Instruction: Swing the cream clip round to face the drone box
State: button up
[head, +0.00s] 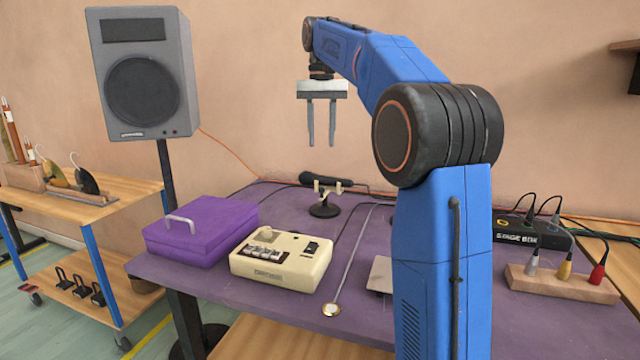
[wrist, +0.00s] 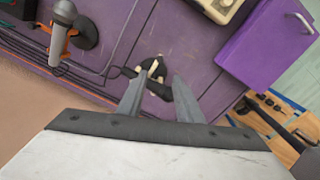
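The cream clip (head: 328,192) is a small two-pronged piece on a round black base (head: 324,211), upright near the back of the purple table. In the wrist view the clip (wrist: 153,68) shows beyond my fingertips, between them in the picture. My gripper (head: 321,143) is open and empty, pointing down above the clip and apart from it; it also shows in the wrist view (wrist: 155,85). A cream box with buttons (head: 308,272), which appears to be the drone box, stands in front of the clip and to its left. The clip's exact facing is hard to tell.
A purple case (head: 200,238) stands left of the cream box. A dark rounded bar (head: 330,180) lies behind the clip. A thin rod (head: 352,255) lies to its right. A microphone (wrist: 63,14) shows in the wrist view. The stage box (head: 528,232) is at right.

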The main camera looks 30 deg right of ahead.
aim_at(322, 188)
notch_tip(322, 188, down, 14)
jog(key=shift+r, duration=0.1)
dwell(0.4)
jog(key=shift+c, duration=0.3)
grip_shut()
